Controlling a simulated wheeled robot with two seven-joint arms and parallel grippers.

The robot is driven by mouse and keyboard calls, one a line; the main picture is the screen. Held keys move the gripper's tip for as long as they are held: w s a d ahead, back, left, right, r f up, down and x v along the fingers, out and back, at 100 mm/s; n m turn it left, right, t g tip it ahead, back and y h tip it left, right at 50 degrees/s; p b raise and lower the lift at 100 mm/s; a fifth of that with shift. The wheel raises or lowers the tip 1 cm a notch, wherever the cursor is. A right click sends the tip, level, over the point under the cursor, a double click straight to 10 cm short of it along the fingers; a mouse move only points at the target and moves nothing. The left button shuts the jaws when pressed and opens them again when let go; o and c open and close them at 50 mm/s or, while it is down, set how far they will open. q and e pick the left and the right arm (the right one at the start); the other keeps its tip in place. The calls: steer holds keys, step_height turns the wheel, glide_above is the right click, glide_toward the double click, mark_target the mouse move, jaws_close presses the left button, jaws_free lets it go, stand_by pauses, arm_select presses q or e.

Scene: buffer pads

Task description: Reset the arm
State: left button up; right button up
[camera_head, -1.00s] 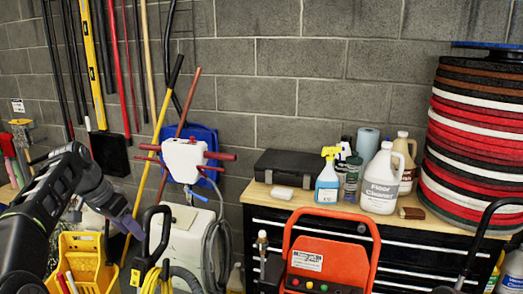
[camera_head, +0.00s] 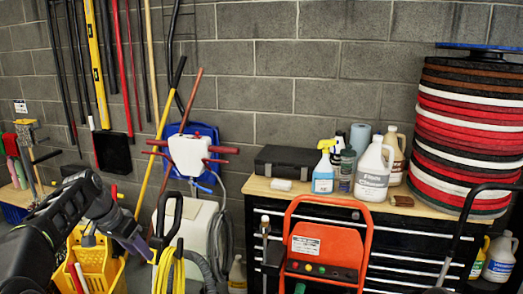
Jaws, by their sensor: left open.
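My left arm (camera_head: 50,220) comes in from the lower left. Its gripper (camera_head: 146,254) is open and empty, low in the picture, in front of the yellow mop bucket (camera_head: 100,262) and left of a black looped handle with a yellow cord. Its fingertips are small and partly hard to make out against the clutter. My right gripper is not in view. A tall stack of red, white, black and brown buffer pads (camera_head: 468,135) stands at the right, far from my left gripper.
A black tool chest (camera_head: 400,250) with a wooden top carries a black case (camera_head: 290,162), a spray bottle (camera_head: 323,170) and a Floor Cleaner jug (camera_head: 373,170). An orange machine (camera_head: 320,250) stands before it. Long-handled tools hang on the block wall at left.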

arm_select(q)
steer(key=s+d+f+n+b, duration=0.1)
steer(key=d+f, duration=0.3)
steer(key=f, duration=0.5)
steer(key=s+d+f+n, duration=0.1)
steer(key=d+f, duration=0.3)
steer(key=f, duration=0.5)
steer(key=s+d+f+g, duration=0.1)
steer(key=s+d+f, duration=0.2)
steer(key=f, duration=0.2)
steer(key=s+d+f+n+b, duration=0.1)
steer(key=s+d+f, duration=0.1)
steer(key=s+f, duration=0.3)
steer(key=s+d+f+g, duration=0.1)
steer(key=s+d+f, duration=0.15)
steer(key=f, duration=0.35)
steer(key=s+d+f+n, duration=0.1)
steer(key=s+d+f, duration=0.2)
steer(key=s, duration=0.6)
steer(key=s+d+f+n+b, duration=0.1)
steer(key=s+d+f, duration=0.2)
steer(key=s, duration=0.6)
steer(key=s+d+f+n+g+h+b, duration=0.1)
steer(key=s+d+f, duration=0.2)
steer(key=s, duration=0.6)
steer(key=shift+d+f, duration=0.4)
steer(key=shift+f, duration=0.25)
